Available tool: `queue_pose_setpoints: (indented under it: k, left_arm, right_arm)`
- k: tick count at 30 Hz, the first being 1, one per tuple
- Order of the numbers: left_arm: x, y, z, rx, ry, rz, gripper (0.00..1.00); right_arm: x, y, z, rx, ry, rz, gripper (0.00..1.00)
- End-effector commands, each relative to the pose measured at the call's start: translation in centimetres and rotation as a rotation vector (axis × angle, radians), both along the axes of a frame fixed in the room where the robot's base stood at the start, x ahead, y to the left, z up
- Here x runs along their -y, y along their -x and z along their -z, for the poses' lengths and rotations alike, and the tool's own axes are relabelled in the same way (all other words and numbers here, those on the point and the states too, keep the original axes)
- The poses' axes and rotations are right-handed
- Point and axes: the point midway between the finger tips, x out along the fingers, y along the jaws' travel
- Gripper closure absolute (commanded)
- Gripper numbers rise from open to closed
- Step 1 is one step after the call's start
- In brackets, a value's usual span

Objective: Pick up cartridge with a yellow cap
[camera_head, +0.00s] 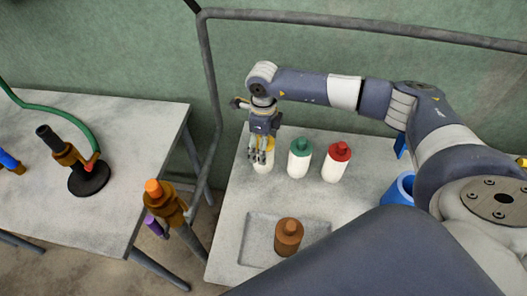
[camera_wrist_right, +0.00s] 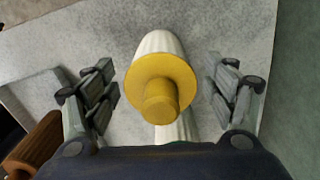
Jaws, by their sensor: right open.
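The cartridge with a yellow cap (camera_wrist_right: 161,82) stands between the spread fingers of my right gripper (camera_wrist_right: 164,88) in the right wrist view. Its white ribbed body shows beyond the cap, and there is a gap to the fingers on each side. In the head view my right gripper (camera_head: 262,150) points down over this cartridge (camera_head: 262,168) and hides much of its cap. The gripper is open. My left gripper is not in view.
Right of it stand a green-capped cartridge (camera_head: 299,160) and a red-capped cartridge (camera_head: 337,163). A brown container (camera_head: 288,236) stands in the recessed tray area (camera_head: 257,228) in front. A blue cup (camera_head: 402,189) is at the right. Another table (camera_head: 110,218) stands left.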

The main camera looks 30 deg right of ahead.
Motion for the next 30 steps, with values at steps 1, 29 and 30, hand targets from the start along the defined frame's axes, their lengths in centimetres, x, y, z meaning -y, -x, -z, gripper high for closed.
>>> queue_pose_setpoints:
  k: [1,29,30]
  left_arm:
    - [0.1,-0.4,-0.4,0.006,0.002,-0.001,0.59]
    - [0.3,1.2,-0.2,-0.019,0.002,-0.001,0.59]
    - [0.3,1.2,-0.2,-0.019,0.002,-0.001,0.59]
  right_arm:
    - [0.1,0.1,0.6,-0.004,0.002,0.001,0.22]
    - [0.1,0.0,1.8,0.001,0.0,0.001,0.76]
    - [0.1,0.0,1.7,0.001,0.0,0.001,0.76]
